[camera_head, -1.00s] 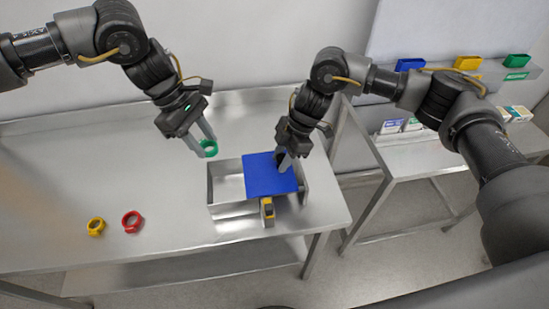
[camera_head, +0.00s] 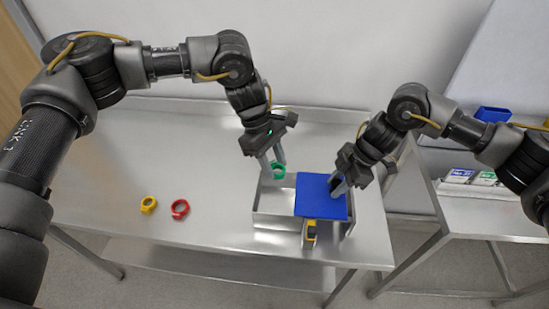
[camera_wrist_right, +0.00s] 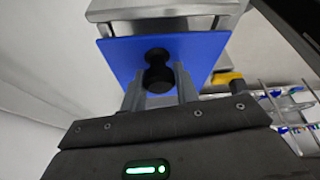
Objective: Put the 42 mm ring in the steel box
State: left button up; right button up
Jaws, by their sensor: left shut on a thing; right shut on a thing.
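My left gripper (camera_head: 274,168) is shut on a green ring (camera_head: 279,171) and holds it above the back left of the steel box (camera_head: 268,222). The box is open on its left side. A blue plate (camera_head: 322,197) covers its right part. My right gripper (camera_head: 338,187) is shut on the plate's black knob; the right wrist view shows the knob (camera_wrist_right: 157,75) between the fingers against the blue plate (camera_wrist_right: 205,50). A yellow ring (camera_head: 148,204) and a red ring (camera_head: 180,209) lie on the table at the left. No size marking is readable.
A yellow and dark part (camera_head: 310,231) sits at the front of the box. The steel table (camera_head: 215,235) is clear between the rings and the box. A second table (camera_head: 465,215) at the right carries small boxes, with a blue bin (camera_head: 492,114) above.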

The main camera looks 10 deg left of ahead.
pick_arm(q)
jog(key=shift+f, duration=5.15)
pick_arm(e)
jog(key=shift+r, duration=0.1)
pick_arm(q)
jog(key=o, duration=1)
jog(key=shift+o, duration=0.6)
jog(key=o, duration=0.4)
pick_arm(e)
jog(key=shift+w, duration=0.1)
pick_arm(q)
jog(key=shift+r, duration=0.1)
jog(key=shift+r, duration=5.45)
